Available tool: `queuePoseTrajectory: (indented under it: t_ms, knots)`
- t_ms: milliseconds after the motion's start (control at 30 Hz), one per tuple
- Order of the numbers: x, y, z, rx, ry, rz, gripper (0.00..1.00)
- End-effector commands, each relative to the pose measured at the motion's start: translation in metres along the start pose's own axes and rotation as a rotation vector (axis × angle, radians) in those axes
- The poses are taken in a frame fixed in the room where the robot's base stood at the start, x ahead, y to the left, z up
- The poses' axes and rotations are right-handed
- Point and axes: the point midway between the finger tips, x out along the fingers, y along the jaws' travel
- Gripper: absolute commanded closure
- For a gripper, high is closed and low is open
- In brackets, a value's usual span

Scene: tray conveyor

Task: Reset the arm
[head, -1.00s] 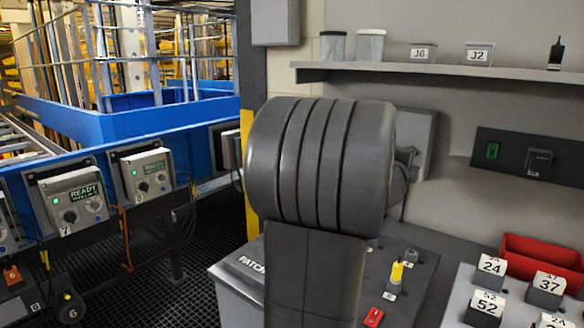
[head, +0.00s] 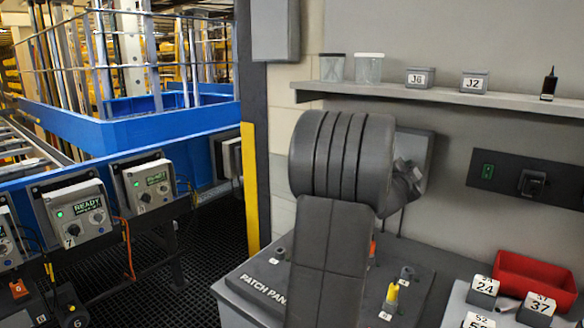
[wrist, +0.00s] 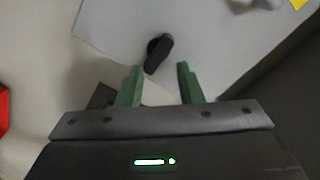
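My arm fills the middle of the head view as a thick dark grey joint and link. It stands in front of the patch panel (head: 252,280) and hides part of it. My gripper is hidden behind the arm there. In the wrist view my gripper (wrist: 160,70) shows two green fingers spread apart, with nothing held between them. A small dark object (wrist: 157,52) lies beyond the fingertips against a pale surface; the picture is too blurred to name it.
A shelf (head: 440,97) with jars and bins J6 and J2 runs along the wall. A red bin (head: 537,282) and numbered blocks (head: 484,288) sit at lower right. Control boxes (head: 78,214) line the blue conveyor on the left. Open floor (head: 205,235) lies between.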

Motion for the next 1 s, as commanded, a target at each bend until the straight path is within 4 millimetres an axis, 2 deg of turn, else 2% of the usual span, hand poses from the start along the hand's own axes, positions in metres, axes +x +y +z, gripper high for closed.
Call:
queuePoseTrajectory:
  t_ms: [300,600,1000]
  knots:
    - [0.0,-0.0103,-0.0014,-0.331,-0.002,0.0,0.67]
    - [0.0,-0.014,0.0013,-0.588,-0.003,0.001,0.67]
    - [0.0,-0.0137,0.005,-0.74,0.0,0.0,0.67]
